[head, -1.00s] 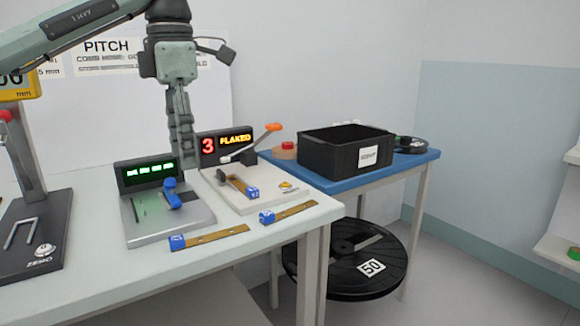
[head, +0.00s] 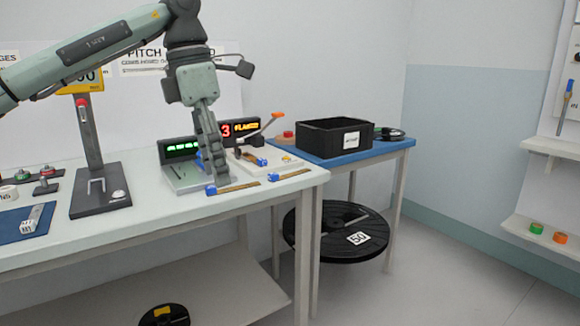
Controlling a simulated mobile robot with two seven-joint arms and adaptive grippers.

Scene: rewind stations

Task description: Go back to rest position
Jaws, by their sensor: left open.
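My left arm comes in from the upper left, and its gripper (head: 216,172) points down over the right part of the white bench (head: 130,225). It is open with nothing seen in it. It covers part of the grey station with the green display (head: 182,148); the blue part there is mostly hidden. I cannot tell the exact gap between the fingertips and the bench. My right gripper is not in view.
Two brown strips with blue ends (head: 235,187) lie near the bench's front edge. A gauge stand (head: 90,145) stands left of my gripper. A black bin (head: 335,138) sits on the blue side table (head: 375,152), with a large black reel (head: 310,250) below. Open floor lies right.

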